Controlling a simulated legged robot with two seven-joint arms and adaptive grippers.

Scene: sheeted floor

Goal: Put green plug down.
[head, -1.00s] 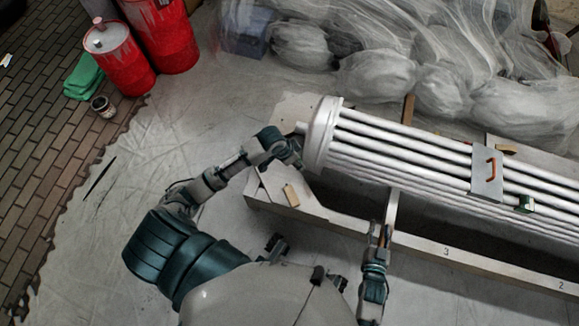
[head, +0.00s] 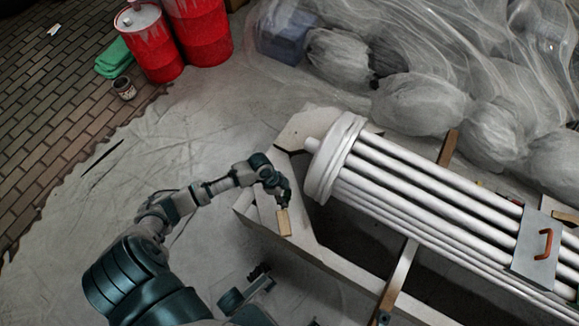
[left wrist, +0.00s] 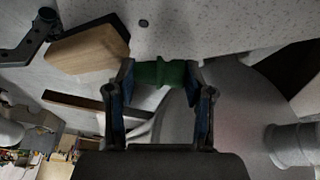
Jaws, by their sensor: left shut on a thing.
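The green plug (left wrist: 163,73) shows in the left wrist view between the two fingertips of my left gripper (left wrist: 162,80), which is shut on it. The plug lies against the edge of a pale speckled surface (left wrist: 220,25) in that view; I cannot tell whether it touches. In the head view my left gripper (head: 285,198) is over the left end of the pale frame, just left of the white tube bundle's end, and the plug cannot be made out.
A wooden block (head: 284,222) is just below my left gripper in the head view. The white tube bundle (head: 420,195) lies on the pale frame (head: 330,262). Red drums (head: 150,45), a green cloth (head: 113,57) and wrapped bundles (head: 425,103) stand farther back. The left sheet is mostly clear.

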